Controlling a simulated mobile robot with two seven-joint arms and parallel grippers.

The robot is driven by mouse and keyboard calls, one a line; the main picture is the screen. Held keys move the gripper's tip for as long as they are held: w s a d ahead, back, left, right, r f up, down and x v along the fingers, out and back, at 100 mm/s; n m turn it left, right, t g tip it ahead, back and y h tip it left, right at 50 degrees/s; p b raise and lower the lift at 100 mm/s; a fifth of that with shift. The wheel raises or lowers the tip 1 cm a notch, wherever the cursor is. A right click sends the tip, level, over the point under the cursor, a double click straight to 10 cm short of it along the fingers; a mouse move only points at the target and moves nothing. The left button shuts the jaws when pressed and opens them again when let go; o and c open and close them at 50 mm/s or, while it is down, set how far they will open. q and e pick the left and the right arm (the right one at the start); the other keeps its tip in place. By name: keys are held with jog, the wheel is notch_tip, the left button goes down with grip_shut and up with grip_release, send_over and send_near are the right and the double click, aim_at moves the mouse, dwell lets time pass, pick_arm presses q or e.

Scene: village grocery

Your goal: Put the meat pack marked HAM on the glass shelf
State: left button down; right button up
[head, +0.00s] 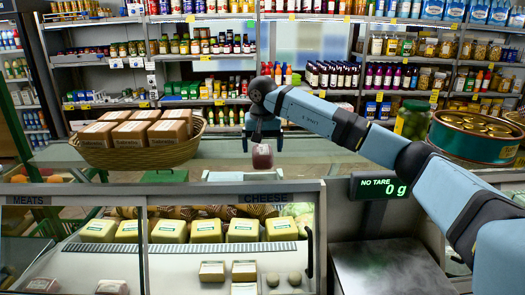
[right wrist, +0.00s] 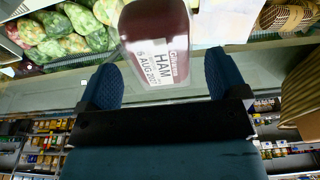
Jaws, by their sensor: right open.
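The dark red meat pack (head: 262,157) is at the tips of my right gripper (head: 263,140), over the pale glass shelf (head: 325,158) on top of the display case. In the right wrist view its white label reads HAM (right wrist: 158,48). The right gripper's two fingers (right wrist: 163,88) stand apart on either side of the pack's near end, with a gap showing at each side. I cannot tell for certain whether the pack's underside touches the glass. My left gripper is not in view.
A wicker basket (head: 135,158) of brown boxes stands left on the glass. A green jar (head: 412,120) and a round green tin (head: 476,135) are at the right. The scale display (head: 383,186) reads 0 g. Cheeses (head: 168,231) fill the case below.

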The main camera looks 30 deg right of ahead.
aim_at(263, 152)
notch_tip(263, 152, up, 10)
jog(key=s, duration=0.1)
jog(key=shift+s+a+r+b, duration=0.2)
jog(key=shift+a+b, duration=0.1)
jog(key=shift+a, duration=0.15)
jog(key=shift+f, duration=0.1)
